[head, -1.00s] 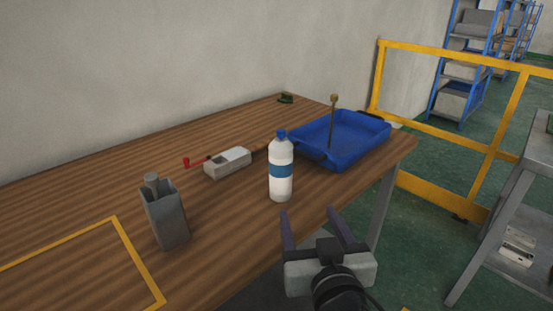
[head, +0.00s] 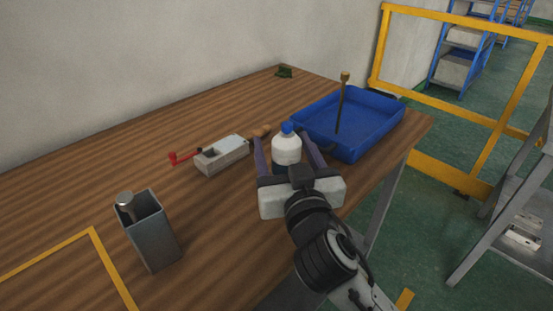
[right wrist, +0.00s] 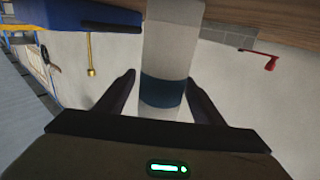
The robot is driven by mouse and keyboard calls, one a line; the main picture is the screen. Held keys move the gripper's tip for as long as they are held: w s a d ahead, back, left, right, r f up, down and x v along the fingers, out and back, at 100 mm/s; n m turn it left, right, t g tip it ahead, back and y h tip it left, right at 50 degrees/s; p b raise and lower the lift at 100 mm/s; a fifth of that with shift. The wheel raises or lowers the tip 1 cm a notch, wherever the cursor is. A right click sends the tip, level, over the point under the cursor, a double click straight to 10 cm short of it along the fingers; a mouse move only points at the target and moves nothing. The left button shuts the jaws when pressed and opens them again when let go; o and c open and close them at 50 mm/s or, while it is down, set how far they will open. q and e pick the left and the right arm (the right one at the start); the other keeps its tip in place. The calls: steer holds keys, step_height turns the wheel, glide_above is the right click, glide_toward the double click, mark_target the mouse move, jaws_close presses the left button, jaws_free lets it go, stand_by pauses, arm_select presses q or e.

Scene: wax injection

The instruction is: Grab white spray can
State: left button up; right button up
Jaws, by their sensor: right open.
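The white spray can (head: 287,148) stands upright on the wooden table, with a blue cap and a blue band. My right gripper (head: 288,145) is open, with one finger on each side of the can; its lower part is hidden behind the gripper in the head view. In the right wrist view the can (right wrist: 171,50) stands between the two spread fingers (right wrist: 160,90), with a visible gap on each side. The left gripper is not in view.
A blue tray (head: 376,128) with a thin rod stands just right of the can. A grey box with a red handle (head: 222,155) lies to its left. A grey square holder (head: 152,240) stands at the front left. The table's right edge is close to my arm.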

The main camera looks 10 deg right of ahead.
steer(key=shift+w, duration=0.75)
steer(key=shift+s, duration=0.15)
steer(key=shift+c, duration=0.6)
steer(key=c, duration=1.1)
steer(key=shift+r, duration=0.15)
